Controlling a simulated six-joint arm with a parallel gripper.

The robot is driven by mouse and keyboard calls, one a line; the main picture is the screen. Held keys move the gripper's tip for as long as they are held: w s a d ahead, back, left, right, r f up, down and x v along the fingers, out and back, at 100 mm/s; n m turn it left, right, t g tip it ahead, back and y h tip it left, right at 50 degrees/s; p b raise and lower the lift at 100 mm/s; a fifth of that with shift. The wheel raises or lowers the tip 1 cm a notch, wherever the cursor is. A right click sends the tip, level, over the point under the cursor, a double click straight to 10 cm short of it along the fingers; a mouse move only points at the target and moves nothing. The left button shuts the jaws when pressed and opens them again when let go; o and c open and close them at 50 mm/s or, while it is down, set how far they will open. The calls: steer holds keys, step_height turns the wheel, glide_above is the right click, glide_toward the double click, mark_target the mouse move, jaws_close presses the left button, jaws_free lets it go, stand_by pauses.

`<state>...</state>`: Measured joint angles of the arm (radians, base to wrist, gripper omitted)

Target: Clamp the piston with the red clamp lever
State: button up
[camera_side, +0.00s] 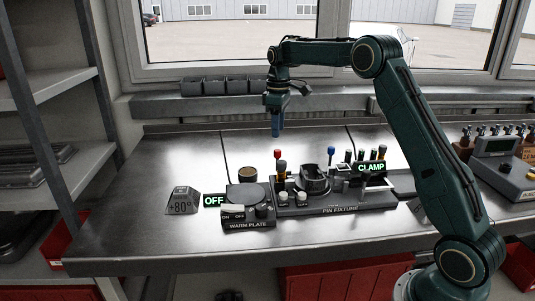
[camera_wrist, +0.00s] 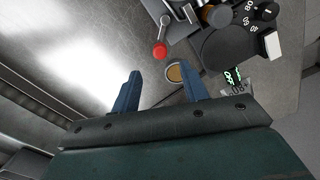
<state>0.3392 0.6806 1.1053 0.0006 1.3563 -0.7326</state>
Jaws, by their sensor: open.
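The red clamp lever (camera_side: 277,154) stands up at the left end of the pin fixture (camera_side: 340,209), with a red ball knob on top. Its red knob (camera_wrist: 160,50) also shows in the wrist view, just beyond the gap between my fingertips. A dark, ring-like cylinder (camera_side: 315,180) that looks like the piston sits in the middle of the fixture; I cannot tell how firmly it is held. My gripper (camera_side: 276,133) points down above and behind the red knob, apart from it. In the wrist view its blue fingers (camera_wrist: 160,72) are spread and empty.
The warm plate (camera_side: 247,226) adjoins the fixture at left, with an OFF display (camera_side: 213,200) and a +80° block (camera_side: 183,200). A blue-knobbed lever (camera_side: 331,151) and a CLAMP sign (camera_side: 371,168) stand at right. The left bench is clear.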

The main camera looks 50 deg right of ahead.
mark_target(278, 150)
steer(key=shift+f, duration=3.95)
jaws_close()
